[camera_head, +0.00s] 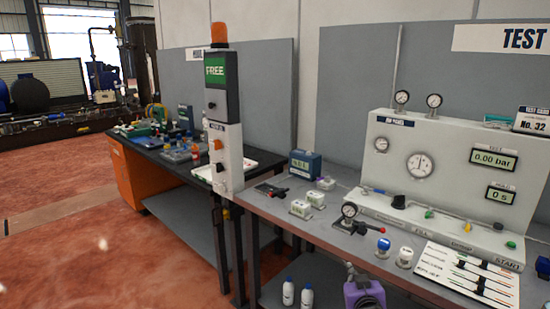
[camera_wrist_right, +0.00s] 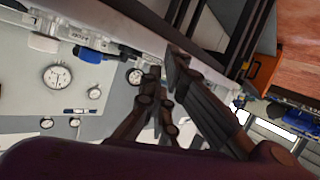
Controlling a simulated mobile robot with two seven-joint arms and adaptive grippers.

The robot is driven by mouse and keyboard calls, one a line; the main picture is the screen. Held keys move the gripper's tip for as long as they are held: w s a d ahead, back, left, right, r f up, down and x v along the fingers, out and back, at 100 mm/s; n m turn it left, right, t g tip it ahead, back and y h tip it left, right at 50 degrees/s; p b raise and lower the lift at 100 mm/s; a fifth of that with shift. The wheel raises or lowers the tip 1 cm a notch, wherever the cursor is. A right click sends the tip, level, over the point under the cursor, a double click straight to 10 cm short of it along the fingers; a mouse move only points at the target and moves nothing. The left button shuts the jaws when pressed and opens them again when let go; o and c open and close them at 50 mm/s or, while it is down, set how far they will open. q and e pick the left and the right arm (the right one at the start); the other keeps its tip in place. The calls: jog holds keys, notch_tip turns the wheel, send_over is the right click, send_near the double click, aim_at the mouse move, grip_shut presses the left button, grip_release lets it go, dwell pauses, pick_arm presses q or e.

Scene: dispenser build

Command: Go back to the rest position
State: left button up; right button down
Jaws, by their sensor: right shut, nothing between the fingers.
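My right gripper (camera_wrist_right: 167,68) shows in the right wrist view, with its dark fingers together and nothing between them. The test bench and its panel appear upside down behind it, and the fingers touch nothing that I can see. In the head view a purple part with a grey tip (camera_head: 365,293), which looks like my right arm's end, shows at the bottom edge, in front of the bench. My left gripper is in neither view.
The test bench (camera_head: 285,210) carries a gauge panel (camera_head: 400,140), valves and small boxes. A signal post (camera_head: 222,120) with a green FREE sign stands at its left end. A black-topped bench (camera_head: 150,150) stands beyond. Open red floor (camera_head: 80,230) lies at left.

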jog(key=s+a+f+g, duration=0.1)
jog(key=s+f, duration=0.6)
jog(key=s, duration=0.8)
jog(key=s+a+f+g+y, duration=0.1)
jog(key=s+f+g, duration=0.1)
jog(key=s+f, duration=0.6)
jog(key=s+a+f+g, duration=0.1)
jog(key=s+f, duration=0.6)
jog(key=s, duration=1.6)
jog(key=shift+f+g+y, duration=0.2)
jog(key=shift+g+y, duration=0.2)
jog(key=shift+g, duration=0.3)
jog(key=shift+a, duration=0.1)
